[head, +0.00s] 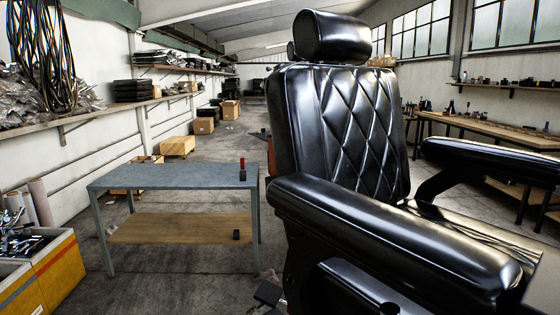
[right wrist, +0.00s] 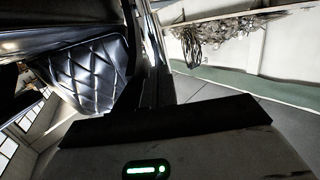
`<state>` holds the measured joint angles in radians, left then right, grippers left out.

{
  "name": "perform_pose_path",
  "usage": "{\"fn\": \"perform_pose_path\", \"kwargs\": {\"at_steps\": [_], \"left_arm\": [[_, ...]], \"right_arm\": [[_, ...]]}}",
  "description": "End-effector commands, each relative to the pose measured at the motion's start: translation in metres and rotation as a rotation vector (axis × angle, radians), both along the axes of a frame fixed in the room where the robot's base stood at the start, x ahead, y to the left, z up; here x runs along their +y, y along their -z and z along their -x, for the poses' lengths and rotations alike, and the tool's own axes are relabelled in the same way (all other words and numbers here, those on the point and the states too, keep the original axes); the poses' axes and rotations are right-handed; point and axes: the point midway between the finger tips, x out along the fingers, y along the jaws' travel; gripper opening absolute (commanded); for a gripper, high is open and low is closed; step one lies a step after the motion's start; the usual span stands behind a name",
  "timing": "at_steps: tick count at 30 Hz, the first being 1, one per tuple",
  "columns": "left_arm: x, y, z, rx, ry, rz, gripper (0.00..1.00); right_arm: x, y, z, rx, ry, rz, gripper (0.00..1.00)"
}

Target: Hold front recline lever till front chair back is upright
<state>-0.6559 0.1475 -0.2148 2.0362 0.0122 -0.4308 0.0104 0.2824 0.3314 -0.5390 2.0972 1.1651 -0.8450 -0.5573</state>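The front barber chair is black. Its diamond-quilted back (head: 345,130) and headrest (head: 332,37) stand fairly upright in the head view, leaning slightly away; the exact angle is hard to judge. The near armrest (head: 390,235) crosses in front of the seat. A small dark part (head: 268,293) shows low beside the chair; I cannot tell whether it is the recline lever. In the right wrist view the quilted back (right wrist: 90,75) appears sideways at left. Dark finger parts of my right gripper (right wrist: 147,88) lie beside the chair; their opening and any contact are unclear. My left gripper is out of view.
A grey-topped table (head: 170,176) with a lower wooden shelf stands left of the chair. A yellow bin (head: 58,275) with metal tools is at lower left. A workbench (head: 490,130) runs along the right wall. The floor between table and far boxes is open.

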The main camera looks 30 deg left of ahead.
Motion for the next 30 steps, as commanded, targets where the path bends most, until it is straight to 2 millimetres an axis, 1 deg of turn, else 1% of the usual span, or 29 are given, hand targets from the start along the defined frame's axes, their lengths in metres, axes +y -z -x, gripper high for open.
{"fn": "perform_pose_path", "kwargs": {"at_steps": [15,21,30], "left_arm": [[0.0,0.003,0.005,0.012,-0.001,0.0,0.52],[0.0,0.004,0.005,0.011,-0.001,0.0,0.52],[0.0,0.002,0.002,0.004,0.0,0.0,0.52]], "right_arm": [[0.0,0.001,0.0,0.001,-0.001,0.001,0.0],[0.007,0.002,-0.002,0.002,-0.002,0.001,0.0],[0.011,0.004,-0.004,0.003,-0.002,0.002,0.0]]}}
